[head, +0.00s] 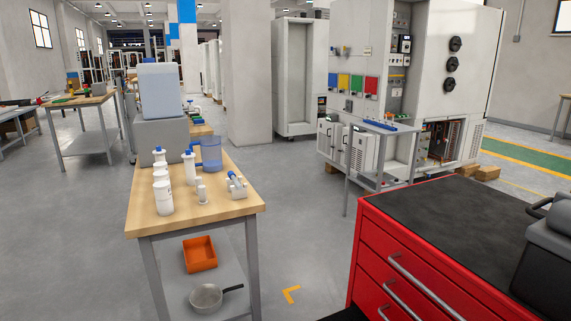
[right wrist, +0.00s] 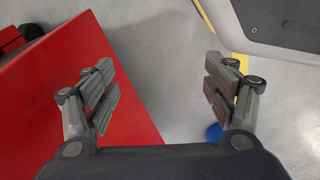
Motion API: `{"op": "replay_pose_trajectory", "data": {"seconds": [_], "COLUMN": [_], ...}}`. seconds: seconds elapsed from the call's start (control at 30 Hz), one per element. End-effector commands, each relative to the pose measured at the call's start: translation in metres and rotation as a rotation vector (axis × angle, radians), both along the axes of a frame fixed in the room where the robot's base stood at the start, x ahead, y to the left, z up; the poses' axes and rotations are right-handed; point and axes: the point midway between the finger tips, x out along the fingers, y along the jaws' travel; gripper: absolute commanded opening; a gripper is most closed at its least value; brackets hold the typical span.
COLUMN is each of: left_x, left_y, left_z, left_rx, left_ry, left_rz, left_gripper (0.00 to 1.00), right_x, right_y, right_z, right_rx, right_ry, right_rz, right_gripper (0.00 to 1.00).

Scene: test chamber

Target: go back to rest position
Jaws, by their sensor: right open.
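My right gripper (right wrist: 160,95) shows in the right wrist view. Its two fingers are spread wide apart and nothing is between them. Below it are grey floor and the side of a red cabinet (right wrist: 75,75). Neither gripper shows in the head view, and my left gripper is in no view.
The red tool cabinet (head: 400,270) with a black top stands at the right front. A wooden table (head: 235,203) with white bottles (head: 163,197) and a blue jug (head: 209,153) stands left of centre. An orange bin (head: 200,255) and pan (head: 206,297) are below. Grey floor between is clear.

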Motion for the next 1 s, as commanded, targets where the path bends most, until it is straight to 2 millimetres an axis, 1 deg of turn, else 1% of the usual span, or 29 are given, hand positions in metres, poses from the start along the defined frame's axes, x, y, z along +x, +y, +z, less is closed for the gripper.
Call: {"op": "replay_pose_trajectory", "data": {"seconds": [0.03,0.17,0.3,0.4,0.5,0.6,0.7,1.0], "left_x": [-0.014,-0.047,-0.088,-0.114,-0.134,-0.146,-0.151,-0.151], "left_y": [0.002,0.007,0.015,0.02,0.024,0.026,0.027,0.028], "left_z": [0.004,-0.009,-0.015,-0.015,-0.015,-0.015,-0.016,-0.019], "left_rx": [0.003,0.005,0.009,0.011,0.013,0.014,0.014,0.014], "left_ry": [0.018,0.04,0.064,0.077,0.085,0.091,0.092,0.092], "left_rz": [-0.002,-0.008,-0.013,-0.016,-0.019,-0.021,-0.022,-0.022], "left_gripper": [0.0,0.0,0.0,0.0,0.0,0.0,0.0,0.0], "right_x": [-0.014,-0.047,-0.088,-0.114,-0.134,-0.146,-0.152,-0.151], "right_y": [-0.002,-0.007,-0.015,-0.02,-0.024,-0.026,-0.027,-0.027], "right_z": [0.004,-0.009,-0.014,-0.015,-0.015,-0.015,-0.016,-0.019], "right_rx": [-0.003,-0.005,-0.009,-0.011,-0.013,-0.014,-0.014,-0.014], "right_ry": [0.018,0.04,0.064,0.077,0.086,0.091,0.092,0.092], "right_rz": [0.002,0.008,0.014,0.016,0.019,0.021,0.022,0.022], "right_gripper": [0.78,0.78,0.78,0.78,0.78,0.78,0.78,0.78]}}
